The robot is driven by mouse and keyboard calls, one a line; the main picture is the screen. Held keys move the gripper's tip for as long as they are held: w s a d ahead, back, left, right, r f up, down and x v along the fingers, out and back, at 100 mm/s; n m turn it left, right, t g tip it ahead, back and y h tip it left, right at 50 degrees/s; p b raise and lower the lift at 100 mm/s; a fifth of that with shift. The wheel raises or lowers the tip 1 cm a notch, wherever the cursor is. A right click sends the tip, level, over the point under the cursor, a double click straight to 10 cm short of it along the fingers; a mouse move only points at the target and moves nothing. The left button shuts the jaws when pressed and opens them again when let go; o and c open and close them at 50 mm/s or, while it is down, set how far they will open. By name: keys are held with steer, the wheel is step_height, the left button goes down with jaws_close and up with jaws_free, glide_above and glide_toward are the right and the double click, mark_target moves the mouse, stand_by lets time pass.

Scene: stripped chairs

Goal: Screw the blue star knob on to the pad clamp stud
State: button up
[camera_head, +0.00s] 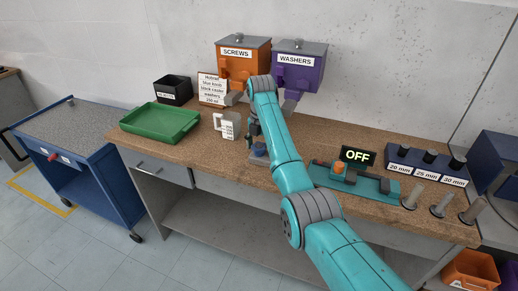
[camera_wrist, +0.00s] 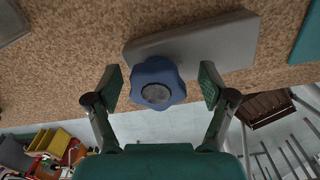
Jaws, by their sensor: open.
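The blue star knob (camera_wrist: 150,95) with a grey round centre shows in the wrist view, between the two fingers of my gripper (camera_wrist: 161,84). The fingers are open, with a gap on each side of the knob. A grey bar-like piece (camera_wrist: 225,42), which looks like the pad clamp, lies behind the knob at the bench's edge. The stud is not visible, and I cannot tell whether the knob sits on it. In the head view my gripper (camera_head: 254,132) points down over a small blue-grey piece (camera_head: 259,152) near the bench's front edge, partly hidden by my arm.
A green tray (camera_head: 160,121), a white jug (camera_head: 227,125), and a black box (camera_head: 173,91) stand to the left. Orange screws (camera_head: 232,65) and purple washers (camera_head: 305,72) bins stand behind. A teal device with an OFF display (camera_head: 357,155) is to the right.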

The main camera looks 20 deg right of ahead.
steer(key=shift+r, duration=1.15)
steer(key=n, duration=0.6)
steer(key=shift+w, duration=0.1)
steer(key=shift+f, duration=0.15)
steer(key=shift+f, duration=1.1)
jaws_close()
